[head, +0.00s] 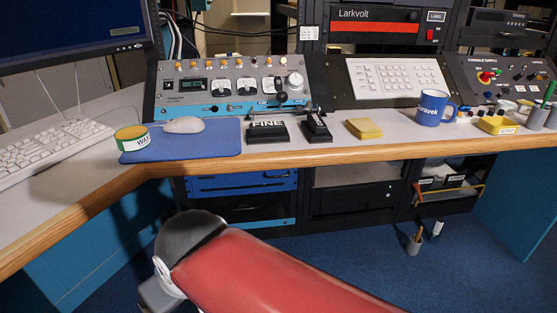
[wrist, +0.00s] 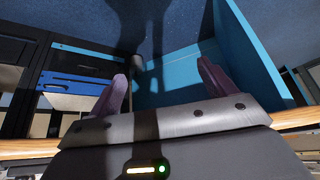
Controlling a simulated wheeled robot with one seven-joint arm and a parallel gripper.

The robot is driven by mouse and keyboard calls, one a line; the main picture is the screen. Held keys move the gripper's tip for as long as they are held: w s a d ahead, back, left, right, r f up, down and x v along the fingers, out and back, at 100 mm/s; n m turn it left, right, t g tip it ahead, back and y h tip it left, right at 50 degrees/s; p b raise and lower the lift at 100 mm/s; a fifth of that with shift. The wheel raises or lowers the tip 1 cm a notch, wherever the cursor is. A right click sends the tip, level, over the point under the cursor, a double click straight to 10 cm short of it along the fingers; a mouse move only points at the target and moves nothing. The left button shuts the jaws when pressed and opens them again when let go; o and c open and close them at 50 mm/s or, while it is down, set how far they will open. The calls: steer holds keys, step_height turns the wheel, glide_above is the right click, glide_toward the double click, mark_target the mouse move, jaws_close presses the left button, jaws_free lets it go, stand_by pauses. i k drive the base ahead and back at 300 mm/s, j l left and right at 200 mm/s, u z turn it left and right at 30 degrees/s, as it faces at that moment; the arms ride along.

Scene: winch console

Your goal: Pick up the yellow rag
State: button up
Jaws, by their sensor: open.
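The yellow rag (head: 364,128) looks like a small folded square lying flat on the grey desk top, near its front edge. It lies between a black pedal-like block and a blue mug. My gripper (wrist: 164,82) is open and empty in the wrist view, with its two purple-grey fingers apart. The wrist view shows floor and blue desk panels beyond the fingers, and no rag. In the head view my red arm is low in front of the desk, well away from the rag, and the fingers do not show there.
The desk's wooden front edge (head: 400,151) runs across. Black blocks labelled FINE (head: 268,132) and another (head: 317,128) sit left of the rag. A blue mug (head: 432,107) and a labelled yellow item (head: 498,125) are to its right. A keypad panel (head: 387,80) stands behind.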

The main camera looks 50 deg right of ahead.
mark_target(364, 128)
steer(key=z, duration=3)
